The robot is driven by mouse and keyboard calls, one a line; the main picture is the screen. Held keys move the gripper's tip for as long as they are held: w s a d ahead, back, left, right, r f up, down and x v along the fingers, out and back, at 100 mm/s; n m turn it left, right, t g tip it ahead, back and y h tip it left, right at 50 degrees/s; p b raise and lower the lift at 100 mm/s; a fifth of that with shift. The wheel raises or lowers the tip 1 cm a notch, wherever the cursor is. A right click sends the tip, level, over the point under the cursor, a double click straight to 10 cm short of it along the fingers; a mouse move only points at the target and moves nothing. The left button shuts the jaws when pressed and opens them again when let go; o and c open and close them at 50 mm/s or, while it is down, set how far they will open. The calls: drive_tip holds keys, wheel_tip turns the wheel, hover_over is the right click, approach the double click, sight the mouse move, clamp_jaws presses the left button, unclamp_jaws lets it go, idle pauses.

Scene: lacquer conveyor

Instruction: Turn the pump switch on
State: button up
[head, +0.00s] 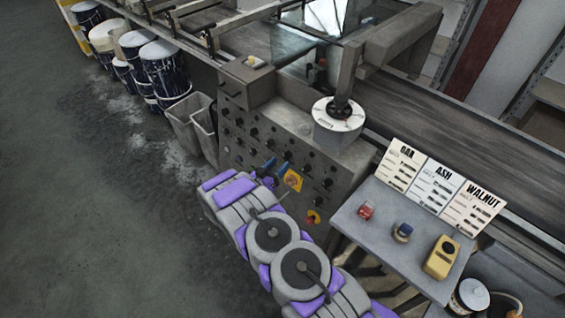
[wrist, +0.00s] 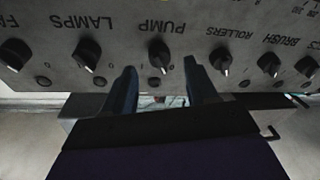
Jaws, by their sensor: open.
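The pump switch (wrist: 159,52) is a black rotary knob on the grey control panel (head: 240,135), under an upside-down PUMP label in the wrist view. Its pale pointer mark is toward the lower side of the knob; I cannot read its exact setting. My gripper (wrist: 159,67) is open, with one dark blue finger to each side of and below the knob in the picture. The fingers appear apart from the knob. In the head view my gripper (head: 268,168) is at the panel's front, and I cannot single out the pump switch there.
The lamps knob (wrist: 89,52) and rollers knob (wrist: 221,58) flank the pump switch. A yellow plate (head: 293,180) and a red and yellow button (head: 313,217) are on the panel. Bins (head: 188,118) stand left; a side table (head: 385,240) stands right.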

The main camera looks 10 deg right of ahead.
sight(285, 159)
drive_tip(key=shift+b+x, duration=0.3)
drive_tip(key=shift+x, duration=1.45)
drive_tip(key=shift+c, duration=0.3)
drive_tip(key=c, duration=1)
